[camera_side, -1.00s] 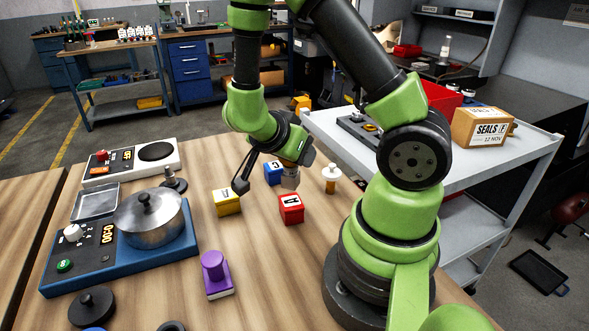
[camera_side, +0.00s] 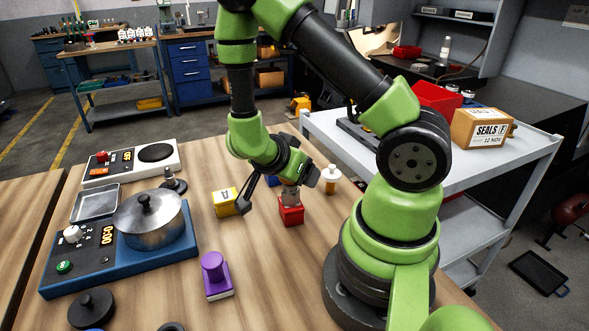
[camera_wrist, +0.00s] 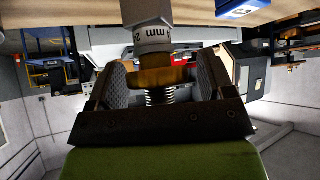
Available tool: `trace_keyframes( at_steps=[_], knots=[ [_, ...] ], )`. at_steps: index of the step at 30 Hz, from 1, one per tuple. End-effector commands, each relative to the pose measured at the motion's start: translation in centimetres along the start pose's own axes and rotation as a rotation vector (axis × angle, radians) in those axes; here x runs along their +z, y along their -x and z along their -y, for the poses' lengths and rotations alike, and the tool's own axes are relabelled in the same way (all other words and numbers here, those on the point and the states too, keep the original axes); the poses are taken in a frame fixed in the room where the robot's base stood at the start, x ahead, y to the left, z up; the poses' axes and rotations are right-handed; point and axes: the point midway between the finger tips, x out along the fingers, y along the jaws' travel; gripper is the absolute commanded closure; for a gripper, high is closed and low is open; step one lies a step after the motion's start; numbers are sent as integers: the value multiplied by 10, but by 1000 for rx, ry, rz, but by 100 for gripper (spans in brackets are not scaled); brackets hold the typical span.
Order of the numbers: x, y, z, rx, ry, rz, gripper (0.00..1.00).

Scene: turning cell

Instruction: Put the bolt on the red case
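The red case (camera_side: 291,215) is a small red cube on the wooden table, right of the yellow case (camera_side: 226,203). My gripper (camera_side: 283,181) is tilted just above the red case. It is shut on the bolt, whose grey body (camera_side: 291,196) shows over the red case's top. I cannot tell whether they touch. In the wrist view my gripper's two pads (camera_wrist: 160,84) close on the bolt's brass band, and its grey printed end (camera_wrist: 147,38) points away. The blue case (camera_wrist: 240,8) shows at the wrist view's top edge and is mostly hidden in the side view.
A white and orange piece (camera_side: 330,178) stands right of the red case. A purple block with a knob (camera_side: 215,276) is in front. A steel pot (camera_side: 150,225) sits on a blue hotplate (camera_side: 125,265) at left. A grey cart (camera_side: 465,170) borders the right.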

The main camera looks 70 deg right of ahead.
Motion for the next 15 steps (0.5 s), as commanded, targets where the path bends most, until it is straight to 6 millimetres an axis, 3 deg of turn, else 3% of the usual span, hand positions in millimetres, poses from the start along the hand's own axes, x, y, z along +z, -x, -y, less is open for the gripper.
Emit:
trace_keyframes(
  at_steps=[8,15],
  knots=[
    [-2,8,1,-5,-1,-2,25],
    [-2,48,2,-11,-3,-1,25]
  ],
)
